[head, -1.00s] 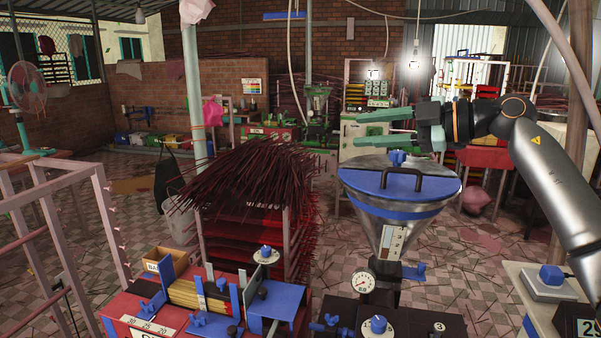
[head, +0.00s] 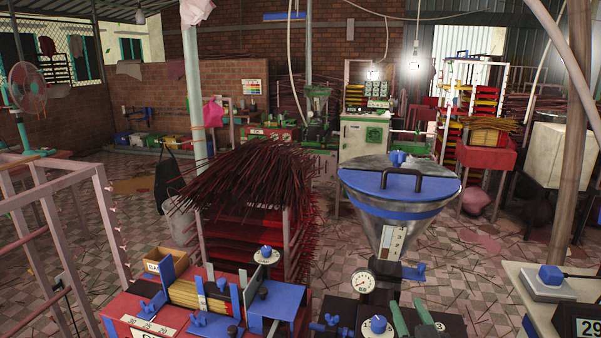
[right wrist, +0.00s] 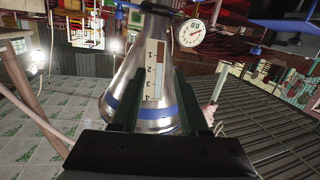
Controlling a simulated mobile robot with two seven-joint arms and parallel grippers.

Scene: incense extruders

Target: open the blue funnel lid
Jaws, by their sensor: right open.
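The blue funnel lid (head: 350,180) lies flat and closed on top of the metal funnel (head: 365,224) in the head view. It has a dark arched handle (head: 408,175) and a blue knob (head: 397,158) at its back. My right gripper (head: 409,307) is low in front of the funnel, its two green fingers apart and pointing up, with nothing between them. In the right wrist view the funnel (right wrist: 140,75) appears upside down, beyond the open fingers (right wrist: 155,80). The lid is not visible there. My left gripper is not in view.
A round gauge (head: 363,281) and a blue knob (head: 378,324) sit below the funnel. A blue-and-red machine (head: 275,300) and a rack of dark incense sticks (head: 245,180) stand to the left. A table with a scale (head: 548,283) stands at the right.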

